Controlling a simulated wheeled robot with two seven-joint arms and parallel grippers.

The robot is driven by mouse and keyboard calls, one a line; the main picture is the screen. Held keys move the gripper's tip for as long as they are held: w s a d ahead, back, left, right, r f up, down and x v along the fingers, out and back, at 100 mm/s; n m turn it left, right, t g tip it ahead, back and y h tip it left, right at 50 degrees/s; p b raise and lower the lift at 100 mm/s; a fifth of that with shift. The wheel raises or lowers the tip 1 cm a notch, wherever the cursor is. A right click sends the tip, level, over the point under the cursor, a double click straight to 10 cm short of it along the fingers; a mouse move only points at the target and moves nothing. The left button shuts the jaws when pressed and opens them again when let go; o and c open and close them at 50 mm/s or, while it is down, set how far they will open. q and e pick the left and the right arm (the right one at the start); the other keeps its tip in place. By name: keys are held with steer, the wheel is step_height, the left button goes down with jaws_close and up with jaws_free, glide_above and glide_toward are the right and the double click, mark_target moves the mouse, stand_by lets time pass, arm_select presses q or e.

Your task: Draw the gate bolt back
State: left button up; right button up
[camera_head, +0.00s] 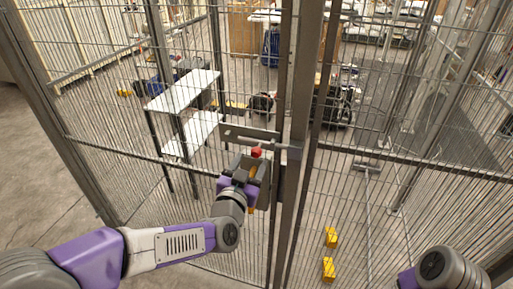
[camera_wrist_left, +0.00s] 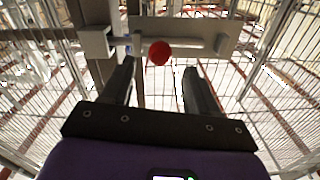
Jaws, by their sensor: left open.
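The gate bolt (camera_head: 262,142) is a grey bar on a plate on the mesh gate, running across to the post; it also shows in the left wrist view (camera_wrist_left: 188,42). Its red knob (camera_head: 256,153) sticks out toward me. In the left wrist view the red knob (camera_wrist_left: 159,53) lies just beyond the fingertips, between their lines and nearer the left finger. My left gripper (camera_head: 252,164) is open and empty, just below the knob. Contact with the knob does not show. At the lower right my right arm shows, but its gripper is out of view.
The mesh gate (camera_head: 120,120) and a grey post (camera_head: 297,100) stand close in front of me. Behind the mesh are a white shelf (camera_head: 185,92) and a dark wheeled thing (camera_head: 338,106). Yellow blocks (camera_head: 329,268) lie low behind the mesh at right. Bare floor is at left.

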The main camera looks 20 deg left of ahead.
mark_target(255, 155)
arm_select(q)
steer(key=w, duration=0.6)
steer(key=shift+w+d+f, duration=0.1)
steer(key=shift+w, duration=0.05)
jaws_close()
